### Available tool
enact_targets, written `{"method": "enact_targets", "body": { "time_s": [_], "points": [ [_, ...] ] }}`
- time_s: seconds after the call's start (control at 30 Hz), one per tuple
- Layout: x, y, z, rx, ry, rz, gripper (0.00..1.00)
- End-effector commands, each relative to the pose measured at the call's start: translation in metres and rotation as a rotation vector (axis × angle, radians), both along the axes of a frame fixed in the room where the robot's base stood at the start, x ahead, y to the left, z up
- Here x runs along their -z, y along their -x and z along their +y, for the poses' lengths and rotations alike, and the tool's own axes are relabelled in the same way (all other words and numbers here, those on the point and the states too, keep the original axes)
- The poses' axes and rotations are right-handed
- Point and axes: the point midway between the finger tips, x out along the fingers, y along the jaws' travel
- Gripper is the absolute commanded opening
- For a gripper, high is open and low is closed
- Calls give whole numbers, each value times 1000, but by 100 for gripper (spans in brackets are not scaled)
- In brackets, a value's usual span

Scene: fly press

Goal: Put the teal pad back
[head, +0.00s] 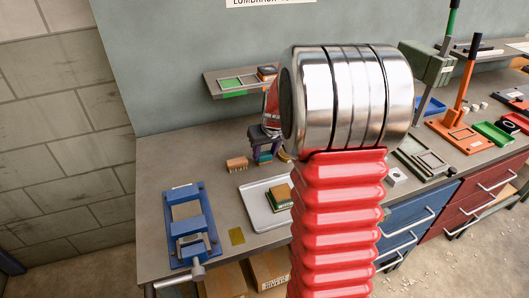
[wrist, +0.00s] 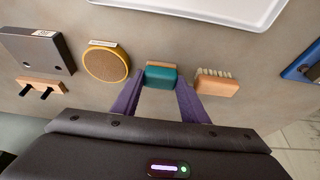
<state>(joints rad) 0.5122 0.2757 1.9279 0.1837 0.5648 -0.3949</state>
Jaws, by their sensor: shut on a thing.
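The teal pad (wrist: 161,78) sits between the two purple fingers of my gripper (wrist: 161,84) in the wrist view. The fingers are shut on its sides. A tan strip shows just beyond the pad; I cannot tell whether it belongs to it. In the head view my gripper (head: 264,140) is low over the bench, with the teal pad (head: 264,158) at its tips; I cannot tell if the pad touches the bench. A wall shelf (head: 218,93) behind has outlined spaces, a green patch and a brown-topped block. My arm hides part of the bench.
A wooden brush (wrist: 217,84) lies close right of the pad in the wrist view; a round amber-topped thing (wrist: 107,64) is left. A white tray (head: 262,218) holds a green and brown block (head: 280,197). A blue vise (head: 190,225) stands at the bench's left.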

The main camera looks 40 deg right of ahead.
Motion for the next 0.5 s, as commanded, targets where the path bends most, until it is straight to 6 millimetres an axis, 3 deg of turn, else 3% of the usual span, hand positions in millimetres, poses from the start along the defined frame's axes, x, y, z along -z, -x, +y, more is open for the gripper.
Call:
{"method": "enact_targets", "body": {
  "time_s": [0.23,0.27,0.5],
  "points": [
    [2,0,0,1,0,0,19],
    [2,0,0,1,0,0,41],
    [1,0,0,1,0,0,58]
  ]
}}
